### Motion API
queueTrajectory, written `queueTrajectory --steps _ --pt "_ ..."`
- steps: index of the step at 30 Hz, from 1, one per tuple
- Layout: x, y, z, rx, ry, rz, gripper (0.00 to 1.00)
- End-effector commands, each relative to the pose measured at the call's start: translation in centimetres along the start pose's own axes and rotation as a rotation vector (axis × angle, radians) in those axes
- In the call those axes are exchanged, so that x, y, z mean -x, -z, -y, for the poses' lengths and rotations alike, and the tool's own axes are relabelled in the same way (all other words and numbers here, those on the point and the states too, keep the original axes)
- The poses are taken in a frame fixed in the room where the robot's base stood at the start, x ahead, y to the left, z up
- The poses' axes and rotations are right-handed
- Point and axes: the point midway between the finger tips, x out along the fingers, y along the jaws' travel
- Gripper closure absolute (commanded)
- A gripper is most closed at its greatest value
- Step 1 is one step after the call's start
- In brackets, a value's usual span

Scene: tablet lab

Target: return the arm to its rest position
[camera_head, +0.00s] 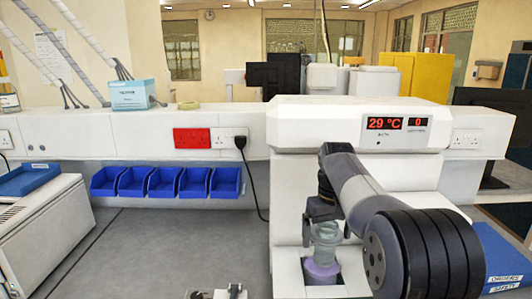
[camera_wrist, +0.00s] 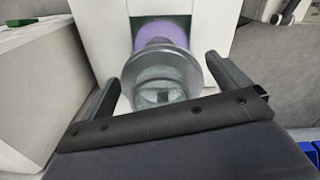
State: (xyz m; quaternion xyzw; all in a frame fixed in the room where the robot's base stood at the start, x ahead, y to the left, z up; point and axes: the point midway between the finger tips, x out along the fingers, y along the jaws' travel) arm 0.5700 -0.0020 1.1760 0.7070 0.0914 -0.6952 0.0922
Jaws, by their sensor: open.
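My arm reaches in from the right in the head view and bends down at the front of a white instrument (camera_head: 290,150) with a red "29 °C" display. My gripper (camera_wrist: 160,80) is open, its two dark fingers apart on either side of a clear glass vessel (camera_wrist: 160,72). In the head view the vessel (camera_head: 325,236) stands upright in the instrument's front recess, over a purple part (camera_head: 321,271). The fingers look clear of the glass, though the far sides are hidden. The arm hides part of the instrument's right side.
Blue bins (camera_head: 165,182) hang under a white ledge (camera_head: 100,135) at the left. A black cable (camera_head: 250,180) runs from a wall socket down beside the instrument. A white machine (camera_head: 45,235) stands at the left. A blue box (camera_head: 505,262) is at the right. The grey bench between is mostly clear.

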Motion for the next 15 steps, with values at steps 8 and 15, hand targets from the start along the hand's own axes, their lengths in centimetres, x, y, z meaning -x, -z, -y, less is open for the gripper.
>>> queueTrajectory --steps 8,15 --pt "-0.2 0.7 0.0 0.002 0.003 0.014 0.04" --pt "1.4 1.1 0.0 0.001 0.004 0.016 0.04"
